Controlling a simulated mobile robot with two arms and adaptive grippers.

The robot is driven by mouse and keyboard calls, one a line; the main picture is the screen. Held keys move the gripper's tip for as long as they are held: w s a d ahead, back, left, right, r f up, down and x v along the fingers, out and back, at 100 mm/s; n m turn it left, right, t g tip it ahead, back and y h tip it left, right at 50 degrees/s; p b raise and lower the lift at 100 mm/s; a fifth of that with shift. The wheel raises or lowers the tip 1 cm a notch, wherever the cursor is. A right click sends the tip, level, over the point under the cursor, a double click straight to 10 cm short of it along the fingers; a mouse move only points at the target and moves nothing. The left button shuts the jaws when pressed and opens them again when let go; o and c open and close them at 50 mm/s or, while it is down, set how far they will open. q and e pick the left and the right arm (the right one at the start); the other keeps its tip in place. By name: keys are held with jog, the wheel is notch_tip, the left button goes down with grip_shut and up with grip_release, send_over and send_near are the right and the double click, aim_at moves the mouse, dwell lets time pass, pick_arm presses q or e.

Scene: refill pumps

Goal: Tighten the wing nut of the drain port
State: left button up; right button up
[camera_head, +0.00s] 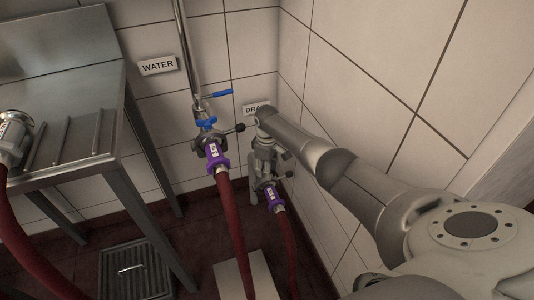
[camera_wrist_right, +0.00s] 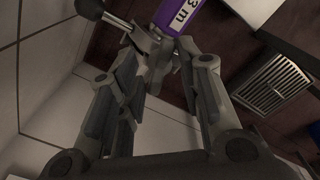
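The drain port with its clamp (camera_head: 262,180) is low by the wall corner in the head view, below the partly covered DRAIN sign (camera_head: 254,109). A purple-banded coupling (camera_head: 275,198) on a red hose is fitted at it. My right gripper (camera_head: 264,165) points down just above the port. In the right wrist view its fingers (camera_wrist_right: 160,55) stand apart, with the grey clamp hub between their tips; whether they touch it is unclear. My left gripper is not in view.
The water port (camera_head: 208,135), with a purple coupling (camera_head: 217,155) and red hose, is just left of the drain. A steel table (camera_head: 75,90) stands at left, with another hose end (camera_head: 14,135) on it. A floor grate (camera_head: 135,272) lies below.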

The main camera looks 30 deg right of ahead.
jog(key=n+b, duration=0.2)
jog(key=b, duration=0.1)
jog(key=n+b, duration=0.2)
jog(key=n, duration=0.1)
jog(key=n+b, duration=0.3)
jog(key=shift+f+b, duration=0.3)
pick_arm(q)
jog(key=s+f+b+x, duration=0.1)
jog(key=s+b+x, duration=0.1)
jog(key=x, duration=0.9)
pick_arm(e)
jog(key=shift+n, duration=0.4)
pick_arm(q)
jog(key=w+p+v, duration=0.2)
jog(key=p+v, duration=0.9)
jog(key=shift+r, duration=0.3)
pick_arm(e)
notch_tip(320, 180, up, 10)
jog(key=shift+f, duration=0.25)
jog(key=shift+o, duration=0.4)
